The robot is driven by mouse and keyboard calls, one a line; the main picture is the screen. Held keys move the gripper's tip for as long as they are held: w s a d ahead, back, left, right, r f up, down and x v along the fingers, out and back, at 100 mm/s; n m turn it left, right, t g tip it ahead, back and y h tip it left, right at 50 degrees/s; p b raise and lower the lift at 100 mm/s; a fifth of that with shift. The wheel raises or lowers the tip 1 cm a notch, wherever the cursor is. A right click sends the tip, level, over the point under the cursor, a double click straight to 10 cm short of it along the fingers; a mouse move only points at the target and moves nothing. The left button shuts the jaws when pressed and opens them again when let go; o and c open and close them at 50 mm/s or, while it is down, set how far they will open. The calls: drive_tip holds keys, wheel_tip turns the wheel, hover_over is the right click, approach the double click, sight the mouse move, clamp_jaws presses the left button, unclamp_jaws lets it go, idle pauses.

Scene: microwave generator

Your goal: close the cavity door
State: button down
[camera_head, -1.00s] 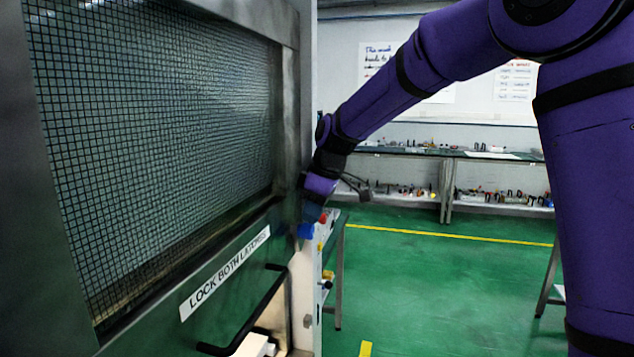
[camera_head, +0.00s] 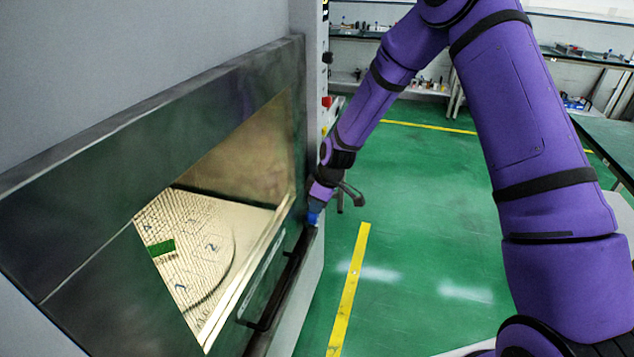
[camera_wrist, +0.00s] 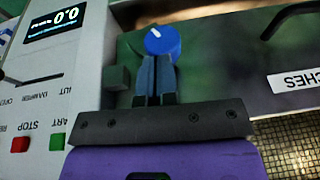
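The cavity door (camera_head: 100,150) is a dark metal frame with a large window at the left of the head view. A golden interior with a numbered plate shows through the window. The door's right edge lies close to the front panel; I cannot tell whether it is fully seated. A black bar handle (camera_head: 272,300) runs along its lower part. My gripper (camera_head: 315,205) is at the door's right edge. In the wrist view my gripper (camera_wrist: 155,80) has its fingers together, just below a blue knob (camera_wrist: 162,40) with a white mark. Contact is unclear.
A control panel (camera_wrist: 40,95) with a display and red and green buttons stands beside the door in the wrist view. A door label (camera_wrist: 297,80) shows at right. Green floor (camera_head: 420,220) with a yellow line (camera_head: 350,285) is open to the right; benches (camera_head: 605,140) stand beyond.

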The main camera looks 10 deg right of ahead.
wheel_tip(320, 180, down, 3)
drive_tip(key=shift+f, duration=0.15)
drive_tip(key=shift+s+f, duration=0.15)
drive_tip(key=shift+f, duration=0.1)
